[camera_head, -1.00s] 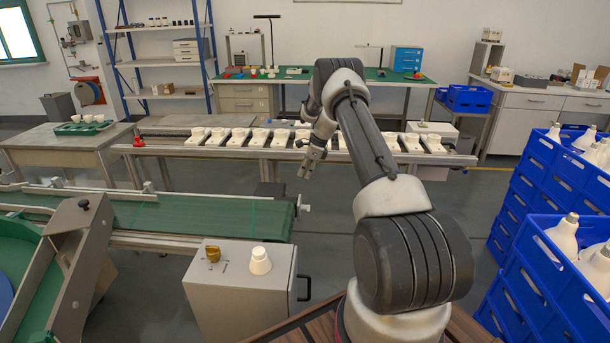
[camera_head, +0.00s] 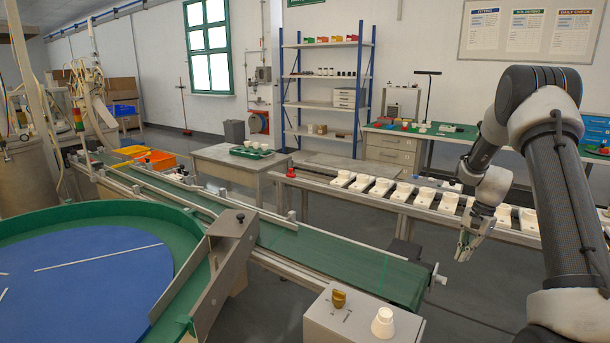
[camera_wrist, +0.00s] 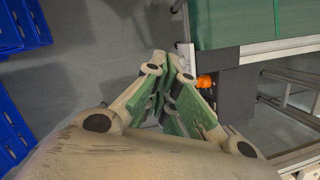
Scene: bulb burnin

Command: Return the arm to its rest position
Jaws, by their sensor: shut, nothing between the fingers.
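My arm stands at the right of the head view, raised from below and bent over at the top. My gripper (camera_head: 465,246) hangs from it, pointing down, in front of the rail with the white sockets. In the wrist view my gripper (camera_wrist: 164,92) has its green-padded fingers together with nothing between them. Grey floor shows below it, so it is in free air.
A green conveyor (camera_head: 345,258) ends left of my gripper. A grey control box (camera_head: 360,322) with a yellow knob and a white bulb-shaped part stands in front. The socket rail (camera_head: 400,205) runs behind. Blue crates (camera_wrist: 15,35) show in the wrist view.

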